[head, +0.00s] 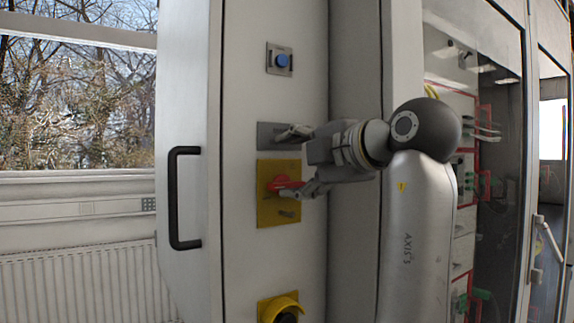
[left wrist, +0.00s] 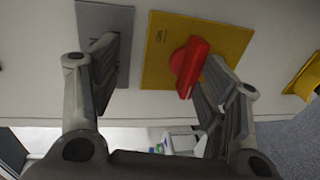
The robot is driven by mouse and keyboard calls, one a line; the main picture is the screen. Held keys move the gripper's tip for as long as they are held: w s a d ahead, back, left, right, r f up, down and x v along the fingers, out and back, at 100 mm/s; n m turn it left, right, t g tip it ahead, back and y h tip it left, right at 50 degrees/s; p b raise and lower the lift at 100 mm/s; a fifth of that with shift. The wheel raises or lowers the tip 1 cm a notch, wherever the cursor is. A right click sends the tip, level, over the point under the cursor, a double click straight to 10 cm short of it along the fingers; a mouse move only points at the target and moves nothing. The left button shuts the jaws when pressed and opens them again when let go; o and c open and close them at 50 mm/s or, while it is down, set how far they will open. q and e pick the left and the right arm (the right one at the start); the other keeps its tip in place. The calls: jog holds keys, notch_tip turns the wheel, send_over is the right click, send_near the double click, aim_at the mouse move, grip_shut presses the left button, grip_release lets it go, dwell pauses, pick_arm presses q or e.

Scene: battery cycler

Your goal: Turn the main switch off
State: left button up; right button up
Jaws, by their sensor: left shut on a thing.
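The main switch is a red rotary handle (head: 284,183) on a yellow plate (head: 264,215) on the cabinet's light front. In the left wrist view the red handle (left wrist: 188,66) stands tilted on its yellow plate (left wrist: 158,45). The lower finger is at the handle; the upper one is in front of the grey plate (head: 265,136) above. In the wrist view the handle is between the fingers, close to the right one. My right gripper is out of view.
A blue button (head: 281,61) is above the grey plate. A yellow-shrouded button (head: 283,305) is below. A black door handle (head: 174,198) stands out at the left. Glass-fronted cabinets with cables are at the right; a window and radiator (head: 85,285) are at the left.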

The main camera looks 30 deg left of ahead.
pick_arm(q)
jog(key=s+d+r, duration=0.1)
jog(key=s+d, duration=0.1)
jog(key=d, duration=0.1)
jog(key=d+r, duration=0.1)
jog(key=d, duration=0.1)
jog(key=shift+s+r, duration=0.3)
jog(key=shift+s, duration=0.1)
jog(key=c, duration=0.4)
jog(key=shift+o, duration=0.2)
jog(key=d, duration=0.1)
jog(key=s+d, duration=0.1)
jog(key=d, duration=0.2)
jog(key=shift+s+d+f, duration=0.35)
jog(key=shift+s+f, duration=0.05)
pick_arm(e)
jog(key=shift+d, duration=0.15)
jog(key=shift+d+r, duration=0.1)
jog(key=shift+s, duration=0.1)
